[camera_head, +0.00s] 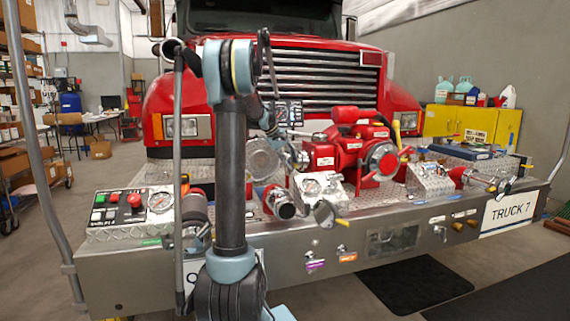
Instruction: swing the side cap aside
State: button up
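The red pump (350,145) sits on the truck's bumper, with a large round silver fitting (381,160) facing forward. A grey round disc (262,158), which looks like the side cap, is at the pump's left side beside a silver coupling (294,155). Its hinge is too small to make out. My dark arm with pale blue joints stands upright in front, left of the pump, and bends over at the top. My gripper (270,127) appears as a small dark shape just above the disc, partly hidden by my arm. Its fingers and any contact with the disc are unclear.
A control box (131,211) with a gauge and buttons stands at the bumper's left. A red-banded outlet (280,202) and a gauge panel (320,187) sit below the pump. A hose fitting (472,178) is at the right. Floor in front is mostly clear, with dark mats (412,283).

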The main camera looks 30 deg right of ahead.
jog(key=shift+w+a, duration=0.1)
jog(key=shift+a, duration=0.05)
jog(key=shift+a+r, duration=0.15)
jog(key=shift+r, duration=0.05)
jog(key=v, duration=1.1)
jog(key=shift+r, duration=0.2)
jog(key=shift+w, duration=0.1)
